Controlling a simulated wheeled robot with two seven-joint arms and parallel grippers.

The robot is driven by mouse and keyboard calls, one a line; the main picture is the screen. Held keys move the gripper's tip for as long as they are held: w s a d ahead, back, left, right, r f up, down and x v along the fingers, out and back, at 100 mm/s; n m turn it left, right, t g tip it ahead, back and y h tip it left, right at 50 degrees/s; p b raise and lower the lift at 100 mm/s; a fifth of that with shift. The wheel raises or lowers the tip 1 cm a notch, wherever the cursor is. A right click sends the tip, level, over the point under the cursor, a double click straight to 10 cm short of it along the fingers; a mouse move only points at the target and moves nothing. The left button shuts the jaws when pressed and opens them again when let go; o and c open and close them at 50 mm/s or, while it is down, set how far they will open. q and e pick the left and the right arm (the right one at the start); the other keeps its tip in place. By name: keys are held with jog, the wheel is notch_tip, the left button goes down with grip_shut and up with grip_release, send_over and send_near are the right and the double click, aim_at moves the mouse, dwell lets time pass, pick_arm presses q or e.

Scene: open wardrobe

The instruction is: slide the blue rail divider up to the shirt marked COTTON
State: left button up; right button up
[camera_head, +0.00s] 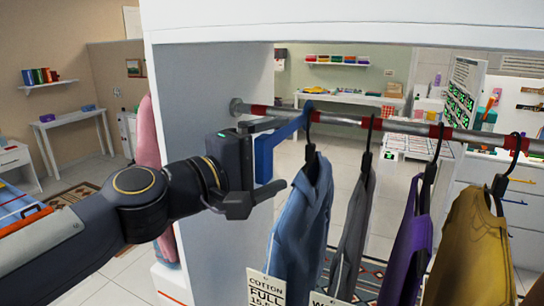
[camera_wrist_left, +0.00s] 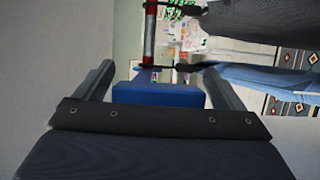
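The blue rail divider (camera_head: 264,160) hangs at the left part of the rail, its upper arm reaching the rail close to the first hanger. I cannot tell whether it touches that hanger. The light-blue shirt (camera_head: 302,225) is first from the left, with a card reading COTTON (camera_head: 267,287) at its lower left. My left gripper (camera_head: 272,157) has its fingers on either side of the divider's block, with narrow gaps. The left wrist view shows the block (camera_wrist_left: 158,94) between the spread fingers (camera_wrist_left: 158,70). My right gripper is out of view.
The metal rail (camera_head: 348,118) with red bands runs from the wardrobe's side panel (camera_head: 210,85) to the right. Grey (camera_head: 352,225), purple (camera_head: 408,250) and mustard (camera_head: 472,245) garments hang right of the blue shirt. A pink garment (camera_head: 148,135) shows outside the panel.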

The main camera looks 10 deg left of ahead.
pick_arm(q)
jog(key=shift+a, duration=0.1)
jog(key=v, duration=0.7)
jog(key=shift+s+a+b, duration=0.15)
jog(key=shift+s+b, duration=0.2)
jog(key=shift+f, duration=0.1)
jog(key=s+a+f+m+g+y, duration=0.2)
jog(key=s+f, duration=0.3)
jog(key=f, duration=0.6)
jog(key=s+a+f+m+g+y, duration=0.3)
jog(key=s+a+f, duration=0.2)
jog(key=f, duration=0.6)
jog(key=s+a+f+m+g+y, duration=0.2)
jog(key=s+f, duration=0.3)
jog(key=f, duration=0.6)
jog(key=shift+s+a+m+g+y, duration=0.3)
jog(key=shift+a+m+y, duration=0.1)
jog(key=shift+a+y, duration=0.4)
